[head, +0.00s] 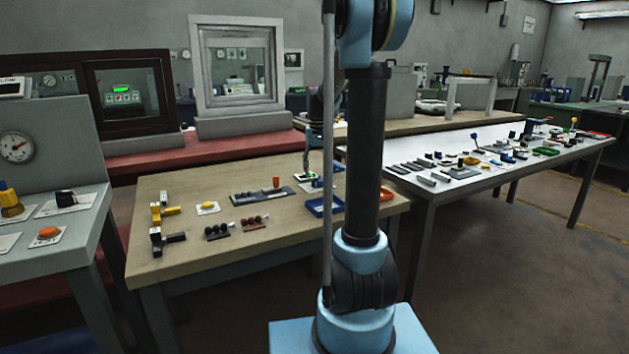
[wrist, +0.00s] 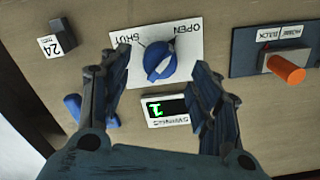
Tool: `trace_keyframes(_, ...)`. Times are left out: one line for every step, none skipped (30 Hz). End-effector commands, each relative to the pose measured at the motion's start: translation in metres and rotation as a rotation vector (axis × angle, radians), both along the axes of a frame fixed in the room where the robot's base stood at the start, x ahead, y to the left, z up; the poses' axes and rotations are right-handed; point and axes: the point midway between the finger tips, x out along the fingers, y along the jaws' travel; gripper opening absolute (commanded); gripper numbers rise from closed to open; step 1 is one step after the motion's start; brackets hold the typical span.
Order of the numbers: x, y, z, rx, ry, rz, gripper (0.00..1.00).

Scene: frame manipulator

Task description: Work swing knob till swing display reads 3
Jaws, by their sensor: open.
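A round blue knob (wrist: 160,62) sits on a white plate marked OPEN and SHUT in the wrist view. Its raised grip bar is slanted. A small display (wrist: 165,110) with green digits lies just below the plate. It appears to read 1, and its label looks upside down and is hard to read. My gripper (wrist: 160,75) is open, with one finger on each side of the knob and nothing between them. In the head view my gripper (head: 309,165) is over the wooden table, partly beside my own column, and the knob is too small to make out.
A dark panel with an orange handle (wrist: 286,68) is right of the knob. A blue piece (wrist: 75,108) lies near the left finger. A blue tray (head: 322,207) is on the wooden table (head: 210,262).

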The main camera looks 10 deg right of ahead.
Motion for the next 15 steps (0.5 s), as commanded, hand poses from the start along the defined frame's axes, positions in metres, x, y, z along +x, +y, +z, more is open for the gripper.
trace_keyframes(0.000, 0.000, -0.008, 0.000, 0.000, 0.000, 0.57)
trace_keyframes(0.000, 0.000, -0.012, 0.000, 0.000, 0.000, 0.57)
trace_keyframes(0.000, 0.000, -0.017, 0.000, 0.000, 0.000, 0.57)
trace_keyframes(0.000, 0.000, -0.021, 0.000, 0.000, 0.000, 0.57)
trace_keyframes(0.000, 0.000, -0.024, 0.000, 0.000, 0.000, 0.57)
trace_keyframes(0.000, 0.000, -0.028, 0.000, 0.000, 0.000, 0.57)
trace_keyframes(0.000, 0.000, -0.030, 0.000, 0.000, 0.000, 0.57)
trace_keyframes(0.000, 0.000, -0.032, 0.000, 0.000, 0.000, 0.57)
trace_keyframes(0.000, 0.000, -0.034, 0.000, 0.000, 0.000, 0.57)
trace_keyframes(0.000, 0.000, -0.036, 0.000, 0.000, 0.000, 0.57)
trace_keyframes(0.000, 0.000, -0.037, 0.000, 0.000, 0.000, 0.57)
trace_keyframes(0.000, 0.000, -0.038, 0.000, 0.000, 0.000, 0.57)
trace_keyframes(0.000, 0.000, -0.039, 0.000, 0.000, 0.000, 0.57)
trace_keyframes(0.000, 0.000, -0.039, 0.000, 0.000, 0.000, 0.57)
trace_keyframes(0.000, 0.000, -0.039, 0.000, 0.000, 0.000, 0.57)
